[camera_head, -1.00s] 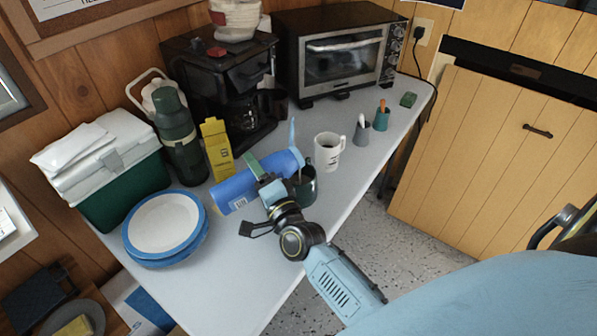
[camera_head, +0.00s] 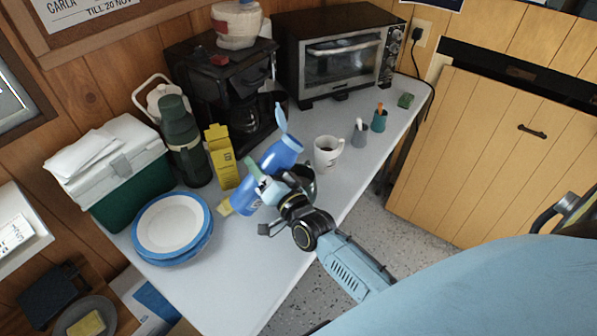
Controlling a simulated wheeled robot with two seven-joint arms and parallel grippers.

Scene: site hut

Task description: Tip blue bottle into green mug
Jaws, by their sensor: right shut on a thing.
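The blue bottle (camera_head: 280,156) is held above the table, tilted, its top end up and to the right. Its light-blue lid (camera_head: 281,120) stands flipped open. My right gripper (camera_head: 266,186) is shut around the bottle's middle, with blue body showing on both sides of it. The dark green mug (camera_head: 308,176) stands on the table just right of the bottle, mostly hidden behind my gripper. Its inside cannot be seen. The bottle's top is above and left of the mug, apart from it in the picture. My left gripper is not in view.
A white mug (camera_head: 326,156) with dark contents stands right of the green mug. A yellow carton (camera_head: 222,157), green flask (camera_head: 184,145) and blue-rimmed plates (camera_head: 172,226) are to the left. The coffee maker (camera_head: 222,85) stands behind. The table's front (camera_head: 262,283) is bare.

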